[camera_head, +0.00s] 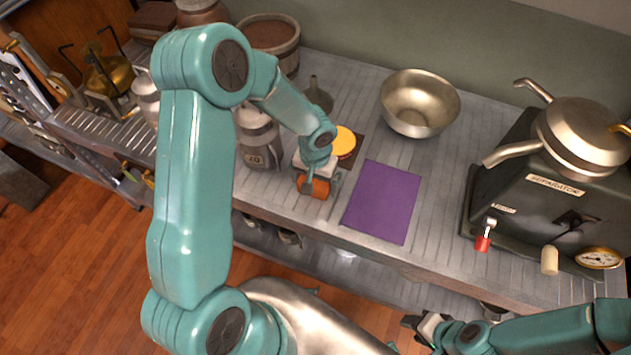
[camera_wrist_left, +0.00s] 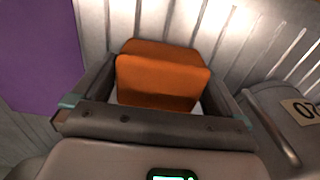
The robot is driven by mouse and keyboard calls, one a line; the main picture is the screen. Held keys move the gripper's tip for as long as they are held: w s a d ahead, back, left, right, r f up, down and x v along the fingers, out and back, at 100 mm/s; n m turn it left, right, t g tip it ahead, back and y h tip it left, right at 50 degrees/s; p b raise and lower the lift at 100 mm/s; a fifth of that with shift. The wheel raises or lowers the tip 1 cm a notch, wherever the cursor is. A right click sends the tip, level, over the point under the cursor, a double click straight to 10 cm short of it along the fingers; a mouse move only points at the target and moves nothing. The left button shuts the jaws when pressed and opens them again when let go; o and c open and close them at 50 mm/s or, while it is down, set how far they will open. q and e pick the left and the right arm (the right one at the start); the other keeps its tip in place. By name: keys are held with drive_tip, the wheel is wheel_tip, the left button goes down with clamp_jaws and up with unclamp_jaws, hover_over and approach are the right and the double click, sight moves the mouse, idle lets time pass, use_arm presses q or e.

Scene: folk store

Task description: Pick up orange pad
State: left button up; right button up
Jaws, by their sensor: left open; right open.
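The orange pad (camera_wrist_left: 163,78) is a small block on the grey slatted counter. In the left wrist view it sits between the two open fingers of my left gripper (camera_wrist_left: 155,95), with a gap visible at its right side. In the head view the orange pad (camera_head: 314,188) shows just below my left gripper (camera_head: 318,183), partly hidden by it. Whether either finger touches the pad I cannot tell. My right gripper (camera_head: 425,325) is open and empty at the bottom right, in front of the counter.
A purple mat (camera_head: 383,202) lies right of the pad. A metal bowl (camera_head: 418,103) and a yellow round thing (camera_head: 344,141) stand behind. A metal can (camera_head: 259,140) is close on the left. The separator machine (camera_head: 555,185) stands at the right.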

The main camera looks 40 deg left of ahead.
use_arm(q)
drive_tip(key=c, duration=0.7)
drive_tip(key=shift+o, duration=0.2)
wheel_tip(320, 180, up, 20)
drive_tip(key=shift+p, duration=0.45)
